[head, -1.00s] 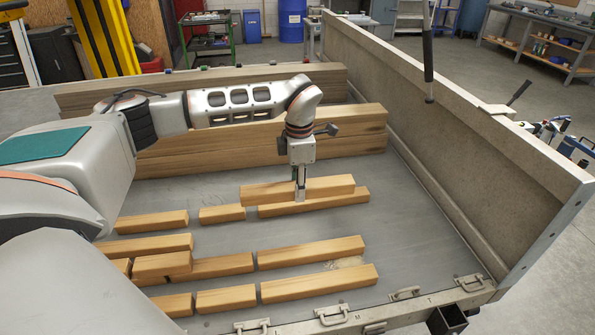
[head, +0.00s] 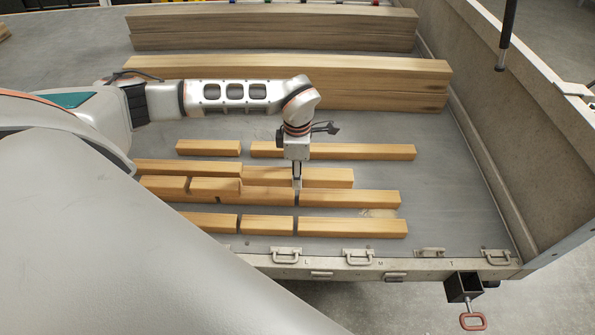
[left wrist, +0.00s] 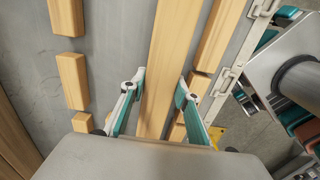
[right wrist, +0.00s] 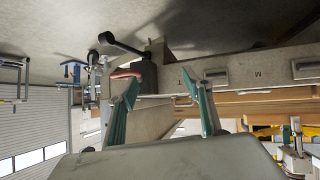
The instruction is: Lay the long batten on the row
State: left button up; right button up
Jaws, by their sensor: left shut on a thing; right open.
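My left gripper (head: 297,187) is shut on a long pale wooden batten (head: 330,177), seen in the head view just behind the middle row (head: 350,198). The batten lies parallel to the rows and seems to be above the trailer floor; its exact height is unclear. In the left wrist view, my left fingers (left wrist: 160,100) stand either side of the batten (left wrist: 168,55). The middle row's left part has shorter pieces on it, including a short block (head: 215,186) and a longer piece (head: 190,168). My right gripper (right wrist: 166,100) is open and empty in the right wrist view.
A back row (head: 335,151) and a front row (head: 350,227) lie on the grey trailer floor. Thick stacked timbers (head: 390,85) stand behind. A side wall (head: 520,130) bounds the right and a latched edge (head: 345,262) the front. Floor right of the rows is clear.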

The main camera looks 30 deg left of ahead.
pick_arm(q)
jog(key=shift+f, duration=0.55)
jog(key=shift+f+b, duration=0.3)
jog(key=shift+b, duration=0.25)
notch_tip(320, 180, down, 3)
jog(key=b, duration=0.2)
jog(key=shift+b, duration=0.3)
jog(key=shift+f, duration=0.35)
pick_arm(e)
jog(key=f, duration=0.4)
jog(key=shift+a, duration=0.25)
jog(key=shift+w+r, duration=0.15)
jog(key=shift+r, duration=0.1)
